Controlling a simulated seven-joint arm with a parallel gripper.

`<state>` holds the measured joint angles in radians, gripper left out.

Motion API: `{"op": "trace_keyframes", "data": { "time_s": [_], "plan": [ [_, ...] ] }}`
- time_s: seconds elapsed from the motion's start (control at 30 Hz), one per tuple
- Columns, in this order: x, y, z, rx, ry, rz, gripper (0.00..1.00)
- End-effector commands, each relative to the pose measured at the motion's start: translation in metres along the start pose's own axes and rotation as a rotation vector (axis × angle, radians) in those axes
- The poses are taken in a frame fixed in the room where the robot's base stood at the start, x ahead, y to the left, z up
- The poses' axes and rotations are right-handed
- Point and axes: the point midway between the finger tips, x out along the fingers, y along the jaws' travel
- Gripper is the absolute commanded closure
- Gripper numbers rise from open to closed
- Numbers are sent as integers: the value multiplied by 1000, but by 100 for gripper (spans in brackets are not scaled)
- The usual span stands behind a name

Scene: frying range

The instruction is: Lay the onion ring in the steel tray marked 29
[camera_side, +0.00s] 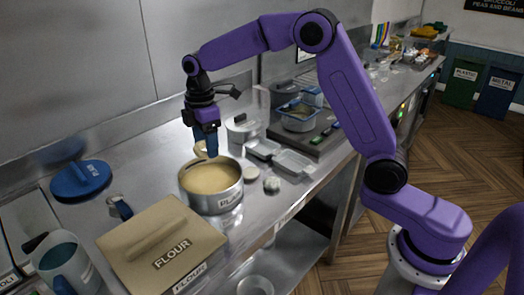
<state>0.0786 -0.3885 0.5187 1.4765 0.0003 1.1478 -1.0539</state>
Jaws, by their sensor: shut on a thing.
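My gripper (211,154) points down over the round steel pan (212,203), whose label begins "PLA" and which is full of a tan substance. The gripper is shut on a small tan piece, the onion ring (200,149), which shows beside the blue fingertips just above the pan's far rim. The fingers partly hide it. Two small steel trays stand to the right of the pan: a nearer one (294,163) and one farther left (262,148). No number 29 can be read on either.
A tan bin lid marked FLOUR (161,246) lies in front left. A blue round lid (81,179) and a blue jug (66,266) are at left. Small round items (271,185) lie right of the pan. A dark board carries a steel container (298,117) behind the trays.

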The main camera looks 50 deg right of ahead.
Motion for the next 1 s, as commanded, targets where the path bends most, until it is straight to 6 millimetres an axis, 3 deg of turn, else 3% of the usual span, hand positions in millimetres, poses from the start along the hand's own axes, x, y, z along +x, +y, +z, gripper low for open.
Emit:
{"op": "trace_keyframes", "data": {
  "time_s": [0.23, 0.37, 0.47, 0.7, 0.9, 1.0],
  "plan": [
    [1, 2, 2, 6, 0, 0, 53],
    [6, 12, 21, 48, -1, -1, 53],
    [13, 27, 48, 111, -1, -1, 53],
    [36, 62, 139, 303, 0, -1, 53],
    [52, 75, 202, 429, 0, -1, 53],
    [56, 78, 222, 468, 0, 1, 53]
  ]
}}
